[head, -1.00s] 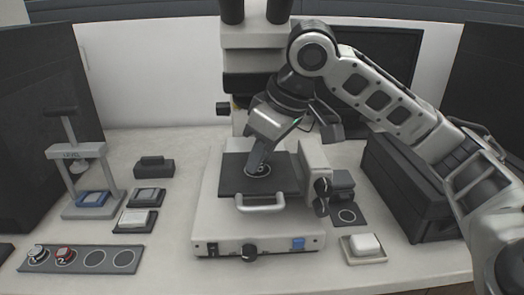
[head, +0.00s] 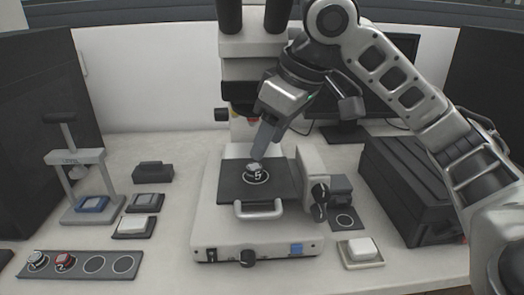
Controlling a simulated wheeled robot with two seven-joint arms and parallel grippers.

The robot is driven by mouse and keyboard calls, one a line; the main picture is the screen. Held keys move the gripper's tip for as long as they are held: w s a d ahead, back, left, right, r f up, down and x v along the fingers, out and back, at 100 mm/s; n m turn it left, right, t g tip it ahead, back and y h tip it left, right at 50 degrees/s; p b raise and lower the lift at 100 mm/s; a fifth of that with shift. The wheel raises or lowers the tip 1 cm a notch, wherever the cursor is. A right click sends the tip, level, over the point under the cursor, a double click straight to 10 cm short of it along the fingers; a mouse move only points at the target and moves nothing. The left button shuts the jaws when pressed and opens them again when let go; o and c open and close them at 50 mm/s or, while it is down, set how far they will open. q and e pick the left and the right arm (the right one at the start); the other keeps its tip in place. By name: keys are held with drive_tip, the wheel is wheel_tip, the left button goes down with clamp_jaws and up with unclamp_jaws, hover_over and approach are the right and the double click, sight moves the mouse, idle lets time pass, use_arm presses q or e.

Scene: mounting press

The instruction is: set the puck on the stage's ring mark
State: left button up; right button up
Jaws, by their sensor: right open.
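A small silver puck (head: 254,170) with a dark number 5 on its side is on the microscope's dark stage (head: 282,183). It stands at the white ring mark (head: 257,181), whose front arc shows in front of it. The back of the ring is hidden, so I cannot tell how well the puck is centred. My right gripper (head: 260,152) is open, with its fingers pointing down just above and behind the puck. I cannot tell whether they are clear of it. My left gripper is not in view.
Eyepieces (head: 253,15) and the microscope column stand close behind my right gripper. A focus knob (head: 320,193) sits right of the stage. At left are a lever press (head: 88,160) and a dark rack (head: 110,265) with two pucks. A white block (head: 362,247) lies at right.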

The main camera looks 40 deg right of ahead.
use_arm(q)
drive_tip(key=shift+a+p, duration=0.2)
drive_tip(key=shift+p, duration=0.3)
use_arm(e)
drive_tip(key=v, duration=0.6)
drive_tip(key=shift+r, duration=0.2)
